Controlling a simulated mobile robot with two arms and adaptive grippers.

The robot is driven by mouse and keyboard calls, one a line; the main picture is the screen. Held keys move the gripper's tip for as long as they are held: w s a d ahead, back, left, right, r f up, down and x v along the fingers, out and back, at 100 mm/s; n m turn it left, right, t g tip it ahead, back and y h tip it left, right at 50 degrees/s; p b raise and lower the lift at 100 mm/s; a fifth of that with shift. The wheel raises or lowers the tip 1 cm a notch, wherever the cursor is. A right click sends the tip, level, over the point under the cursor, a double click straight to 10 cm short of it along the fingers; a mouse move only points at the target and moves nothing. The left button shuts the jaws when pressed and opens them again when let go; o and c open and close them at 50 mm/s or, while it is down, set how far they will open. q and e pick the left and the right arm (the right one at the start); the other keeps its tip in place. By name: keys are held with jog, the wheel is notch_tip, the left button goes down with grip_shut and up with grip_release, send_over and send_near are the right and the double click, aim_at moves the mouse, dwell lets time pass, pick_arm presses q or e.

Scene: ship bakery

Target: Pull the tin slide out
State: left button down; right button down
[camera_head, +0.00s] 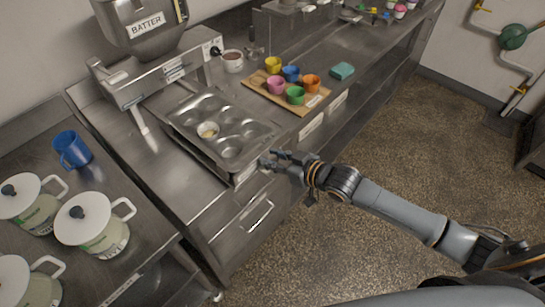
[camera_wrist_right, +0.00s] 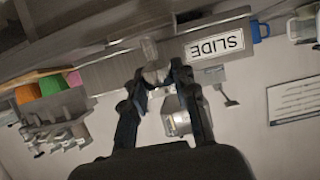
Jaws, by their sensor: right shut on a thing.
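The tin slide (camera_head: 244,176) is a metal tray-like slide under the batter machine, its labelled front edge facing my right arm. My right gripper (camera_head: 268,160) is at the slide's front edge. In the right wrist view my gripper (camera_wrist_right: 160,78) is shut on a small light knob (camera_wrist_right: 151,50) beside the SLIDE label (camera_wrist_right: 215,46). The fingers partly hide the knob. My left gripper is not in view.
The batter machine (camera_head: 146,25) stands behind the tin. A wooden board (camera_head: 312,103) with several coloured cups lies to the right. White-lidded jars (camera_head: 92,220) and a blue mug (camera_head: 71,150) stand at left. A drawer handle (camera_head: 257,217) is below the slide.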

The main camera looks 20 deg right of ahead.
jog(key=c, duration=1)
grip_release()
jog(key=shift+s+d+f, duration=0.1)
jog(key=shift+s, duration=0.05)
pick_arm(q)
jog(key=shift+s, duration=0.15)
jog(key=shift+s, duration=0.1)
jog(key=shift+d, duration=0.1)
pick_arm(e)
jog(key=v, duration=1.2)
jog(key=shift+s, duration=0.1)
